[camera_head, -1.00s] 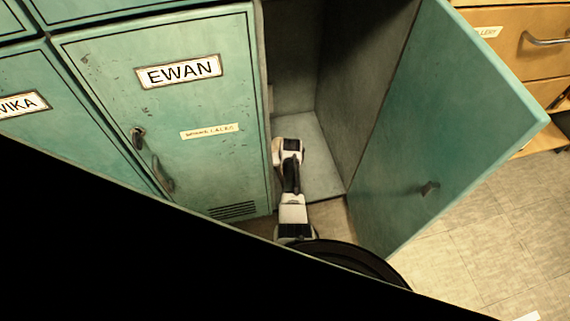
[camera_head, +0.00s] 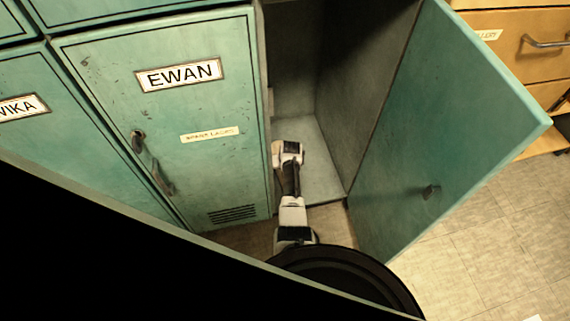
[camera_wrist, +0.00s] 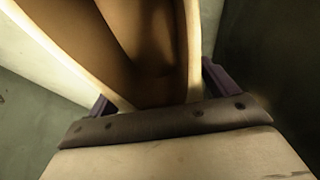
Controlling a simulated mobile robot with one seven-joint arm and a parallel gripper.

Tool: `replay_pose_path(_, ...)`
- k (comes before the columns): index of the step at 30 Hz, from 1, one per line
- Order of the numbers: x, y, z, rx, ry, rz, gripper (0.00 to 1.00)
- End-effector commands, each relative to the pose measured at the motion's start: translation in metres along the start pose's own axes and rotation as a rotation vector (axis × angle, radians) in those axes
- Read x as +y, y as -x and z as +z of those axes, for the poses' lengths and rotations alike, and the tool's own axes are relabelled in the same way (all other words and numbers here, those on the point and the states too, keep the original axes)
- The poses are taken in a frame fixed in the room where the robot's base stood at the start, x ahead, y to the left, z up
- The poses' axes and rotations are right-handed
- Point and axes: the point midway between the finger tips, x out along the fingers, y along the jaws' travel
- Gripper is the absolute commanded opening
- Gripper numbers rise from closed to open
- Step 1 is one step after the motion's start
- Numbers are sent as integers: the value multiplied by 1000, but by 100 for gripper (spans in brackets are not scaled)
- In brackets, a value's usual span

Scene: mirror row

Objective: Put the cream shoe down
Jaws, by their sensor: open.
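The cream shoe (camera_wrist: 196,45) shows close up in the wrist view, with cream edges and a brown inside. Only part of it is in view. In the head view a small cream edge of it (camera_head: 276,150) shows at the left of my gripper, and the rest is hidden. My gripper (camera_wrist: 158,92) is open, with its dark purple fingers on either side of the shoe's near end. I cannot tell whether they touch it. In the head view my arm reaches into the open locker (camera_head: 322,178), low over its pale floor.
The locker's green door (camera_head: 440,130) stands open at the right. A shut locker door labelled EWAN (camera_head: 200,110) is at the left. Wooden drawers (camera_head: 520,50) stand at the far right. A black shape covers the lower left of the head view.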

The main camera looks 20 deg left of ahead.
Motion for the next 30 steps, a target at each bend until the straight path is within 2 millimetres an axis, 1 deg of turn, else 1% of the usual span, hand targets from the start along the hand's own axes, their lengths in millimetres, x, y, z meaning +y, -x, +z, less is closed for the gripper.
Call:
replay_pose_path(1, 0, 7, -1, 0, 0, 0, 85)
replay_pose_path(21, 0, 89, -2, -1, 0, 0, 85)
replay_pose_path(27, 0, 109, -2, 0, 0, 0, 85)
replay_pose_path(30, 0, 115, -1, -1, 0, 0, 85)
